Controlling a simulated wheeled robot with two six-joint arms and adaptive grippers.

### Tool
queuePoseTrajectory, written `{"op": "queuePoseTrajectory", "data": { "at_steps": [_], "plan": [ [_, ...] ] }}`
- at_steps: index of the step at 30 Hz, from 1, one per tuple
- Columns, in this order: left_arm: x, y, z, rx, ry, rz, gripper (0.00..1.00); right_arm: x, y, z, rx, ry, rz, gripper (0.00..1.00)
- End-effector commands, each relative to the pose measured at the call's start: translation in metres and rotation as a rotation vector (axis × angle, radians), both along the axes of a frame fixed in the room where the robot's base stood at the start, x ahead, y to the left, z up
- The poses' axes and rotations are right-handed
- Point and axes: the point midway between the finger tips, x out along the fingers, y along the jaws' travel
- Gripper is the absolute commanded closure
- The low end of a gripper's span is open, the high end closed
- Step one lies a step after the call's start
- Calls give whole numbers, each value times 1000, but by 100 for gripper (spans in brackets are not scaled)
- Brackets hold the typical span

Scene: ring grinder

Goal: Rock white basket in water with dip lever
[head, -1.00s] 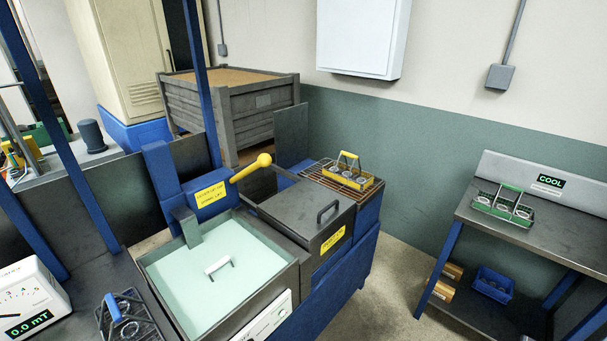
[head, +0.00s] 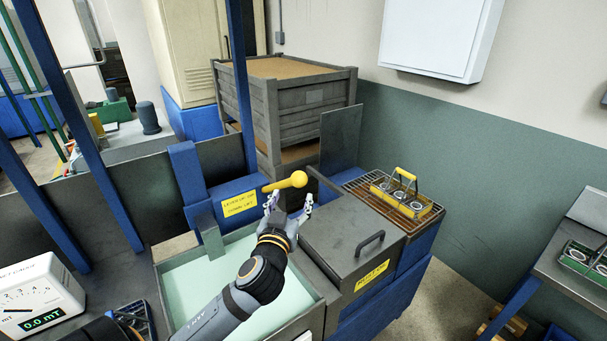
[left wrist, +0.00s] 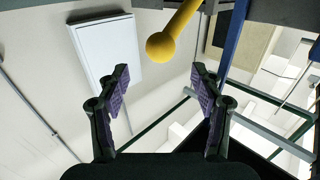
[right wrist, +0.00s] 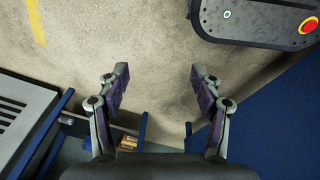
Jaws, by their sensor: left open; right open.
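The yellow dip lever (head: 285,182) with its ball knob (head: 298,179) sticks out to the right from a blue housing above the water tank (head: 176,292). My left gripper (head: 289,204) is open just below the knob in the head view. In the left wrist view the knob (left wrist: 160,47) shows just beyond and between my open fingertips (left wrist: 160,76), with nothing held. The white basket is not visible; my left arm covers much of the pale green water. My right gripper (right wrist: 160,74) is open and empty above the floor, outside the head view.
A closed grey lidded tank (head: 340,245) stands right of the water tank. A yellow basket (head: 405,195) sits on a rack behind it. A green basket (head: 585,258) is on the right-hand table. A gauge box (head: 38,292) is at left.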

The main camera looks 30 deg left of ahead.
Motion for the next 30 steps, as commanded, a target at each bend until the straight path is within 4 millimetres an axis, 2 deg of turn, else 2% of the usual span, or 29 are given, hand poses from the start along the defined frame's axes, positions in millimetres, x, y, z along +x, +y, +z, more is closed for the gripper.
{"op": "queuePoseTrajectory", "data": {
  "at_steps": [3, 6, 9, 13, 18, 20, 23, 30],
  "plan": [
    [4, 2, 1, 0, 1, 1, 34, -28, -13, 1, -16, 43, 3, 34],
    [16, 7, 3, 0, 1, 2, 34, -49, -19, 7, -24, 77, 5, 34],
    [36, 15, 4, 0, 3, 3, 34, -59, -21, 16, -26, 91, 5, 34],
    [63, 25, 3, -2, 5, 3, 34, -53, -19, 27, -23, 80, 5, 34],
    [87, 35, 1, -2, 5, 2, 34, -23, -9, 38, -11, 34, 2, 34],
    [92, 37, 0, -2, 5, 2, 34, -18, -6, 39, -7, 26, 1, 34],
    [97, 38, -2, -1, 6, 1, 34, -19, -4, 39, -5, 28, 1, 34],
    [97, 39, -3, -1, 6, 0, 34, -39, -6, 37, -8, 59, 1, 34]
  ]
}}
